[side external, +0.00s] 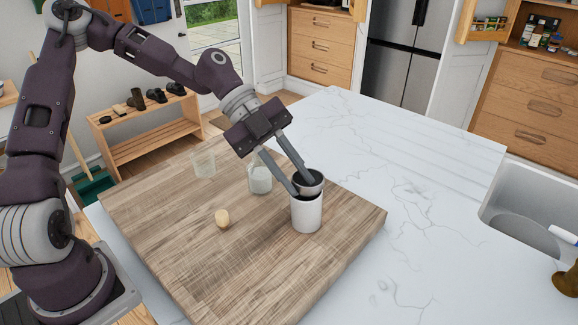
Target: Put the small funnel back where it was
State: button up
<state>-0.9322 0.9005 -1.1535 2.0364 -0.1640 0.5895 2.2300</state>
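The small funnel (316,187) is dark grey and sits at the mouth of a white canister (306,214) on the wooden board. Its lower part is hidden inside or behind the canister's rim. My gripper (304,187) reaches down to the funnel from the upper left. One fingertip is at the funnel's left rim and the other appears over its opening. A gap shows between the fingers, but I cannot tell whether they press on the funnel.
On the wooden board (255,265) stand a glass jar with white contents (260,181), an empty clear glass (204,164) and a small cork-like stopper (222,218). The board's front is clear. White marble counter (430,230) lies to the right, with a sink (525,205) beyond.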

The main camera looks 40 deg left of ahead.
jog(key=shift+a+r, duration=0.1)
jog(key=shift+r, duration=0.15)
jog(key=w+v, duration=0.1)
jog(key=v, duration=1.1)
jog(key=s+d+f+n+y, duration=0.3)
jog(key=s+n+y, duration=0.5)
jog(key=s+n, duration=0.35)
jog(key=s+a+r+n+t+y, duration=0.2)
jog(key=s+n+t, duration=0.3)
jog(key=s+n, duration=0.5)
jog(key=shift+a+r+n, duration=0.3)
jog(key=shift+a+n, duration=0.3)
jog(key=shift+n, duration=0.65)
